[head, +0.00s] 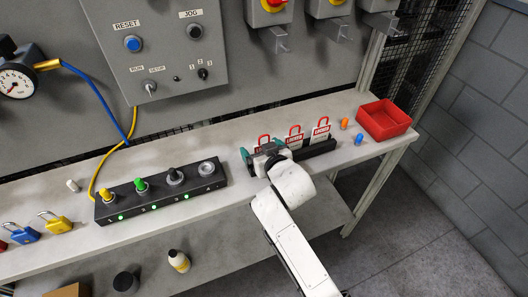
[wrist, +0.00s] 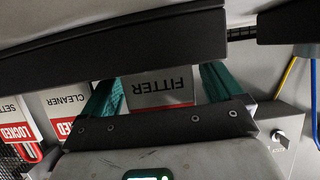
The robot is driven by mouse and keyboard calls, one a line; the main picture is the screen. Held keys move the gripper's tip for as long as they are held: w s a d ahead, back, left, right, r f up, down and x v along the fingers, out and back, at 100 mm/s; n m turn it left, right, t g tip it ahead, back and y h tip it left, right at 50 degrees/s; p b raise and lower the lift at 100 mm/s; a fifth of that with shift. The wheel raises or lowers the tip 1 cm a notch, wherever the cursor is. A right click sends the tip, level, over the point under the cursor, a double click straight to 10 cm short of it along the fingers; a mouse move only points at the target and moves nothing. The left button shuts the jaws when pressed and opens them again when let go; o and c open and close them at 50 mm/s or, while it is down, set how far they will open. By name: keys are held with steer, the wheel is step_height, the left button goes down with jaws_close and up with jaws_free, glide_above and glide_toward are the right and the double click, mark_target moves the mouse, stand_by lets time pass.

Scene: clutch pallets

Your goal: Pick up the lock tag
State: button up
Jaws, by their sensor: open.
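Several lock tags, white with red and each with a red hasp, stand in a row in a dark rack (head: 320,147) on the bench in the head view. The middle tag (head: 294,139) and the right tag (head: 321,128) are clear of my gripper. My gripper (head: 262,150) is at the left tag (head: 264,143), partly hiding it. In the wrist view the FITTER tag (wrist: 160,90) shows upside down between the two teal fingers, which are open. I cannot tell whether they touch it. The CLEANER tag (wrist: 66,103) stands beside it.
A red bin (head: 384,120) stands at the bench's right end, with orange and blue pegs near it. Yellow and blue padlocks (head: 55,223) lie farther left. A grey panel rises behind.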

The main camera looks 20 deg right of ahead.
steer(key=c, duration=1)
